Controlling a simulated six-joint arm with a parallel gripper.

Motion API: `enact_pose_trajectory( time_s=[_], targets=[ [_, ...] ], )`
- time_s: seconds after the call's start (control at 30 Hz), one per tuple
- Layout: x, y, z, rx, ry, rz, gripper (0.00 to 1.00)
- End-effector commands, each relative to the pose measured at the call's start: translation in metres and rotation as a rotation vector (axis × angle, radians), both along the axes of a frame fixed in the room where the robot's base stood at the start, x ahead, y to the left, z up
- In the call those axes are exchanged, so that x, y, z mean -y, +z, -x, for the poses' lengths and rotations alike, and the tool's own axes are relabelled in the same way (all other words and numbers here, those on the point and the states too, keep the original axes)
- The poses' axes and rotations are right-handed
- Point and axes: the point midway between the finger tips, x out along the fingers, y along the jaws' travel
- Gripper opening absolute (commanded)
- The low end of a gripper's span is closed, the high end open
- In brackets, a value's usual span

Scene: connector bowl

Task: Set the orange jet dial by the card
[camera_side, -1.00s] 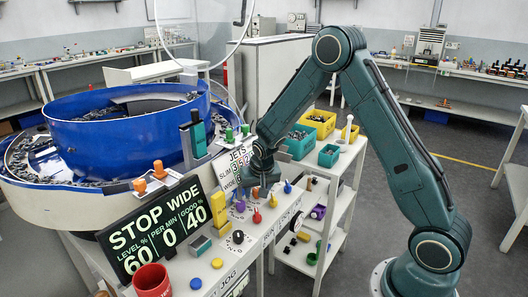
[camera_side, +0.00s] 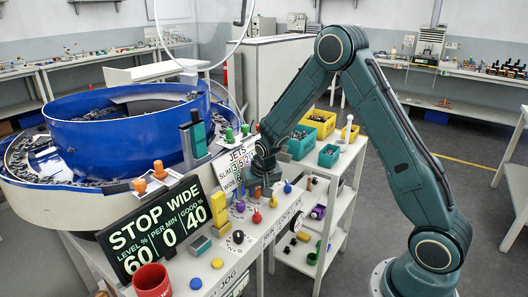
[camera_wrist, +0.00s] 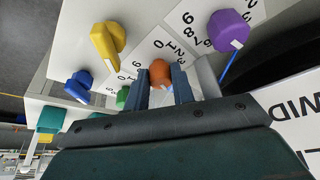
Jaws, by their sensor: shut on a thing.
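The orange jet dial (camera_wrist: 160,73) sits between the two fingers of my gripper (camera_wrist: 164,90) in the wrist view, and the gripper is shut on it. In the side view the gripper (camera_side: 257,186) is low over the white panel, and the dial is mostly hidden by it. The card (camera_side: 238,163) stands behind, headed JETS, with a SLIM row of digits and a WIDE row partly hidden by my arm. Numbered scales lie around the dials; the orange dial's exact setting is unclear.
Near the orange dial are a purple dial (camera_wrist: 228,31), a yellow dial (camera_wrist: 105,42), a blue dial (camera_wrist: 78,85) and a green dial (camera_wrist: 122,97). A black screen (camera_side: 155,230) reads STOP WIDE. The blue bowl (camera_side: 120,125) is at left; a red cup (camera_side: 152,281) stands in front.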

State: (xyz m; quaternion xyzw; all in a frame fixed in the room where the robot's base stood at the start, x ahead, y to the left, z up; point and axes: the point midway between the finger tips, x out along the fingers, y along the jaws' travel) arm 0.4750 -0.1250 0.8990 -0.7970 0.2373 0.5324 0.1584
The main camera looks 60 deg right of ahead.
Motion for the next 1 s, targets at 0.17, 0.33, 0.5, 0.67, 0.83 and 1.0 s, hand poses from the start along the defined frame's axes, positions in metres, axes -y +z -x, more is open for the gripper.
enact_pose_trajectory(
  time_s=[0.17, 0.33, 0.5, 0.67, 0.83, 1.0],
  targets=[
    [0.0019, 0.0004, 0.0012, -0.001, 0.104, -0.001, 0.02],
    [0.0031, 0.0006, 0.0013, 0.001, 0.233, 0.0, 0.02],
    [0.0041, 0.0005, 0.0015, 0.001, 0.365, 0.0, 0.02],
    [0.0047, 0.0004, 0.0015, 0.001, 0.47, 0.0, 0.02],
    [0.0052, 0.0002, 0.0019, -0.001, 0.542, -0.001, 0.02],
    [0.0047, 0.0001, 0.0017, -0.001, 0.576, -0.001, 0.02]
  ],
)
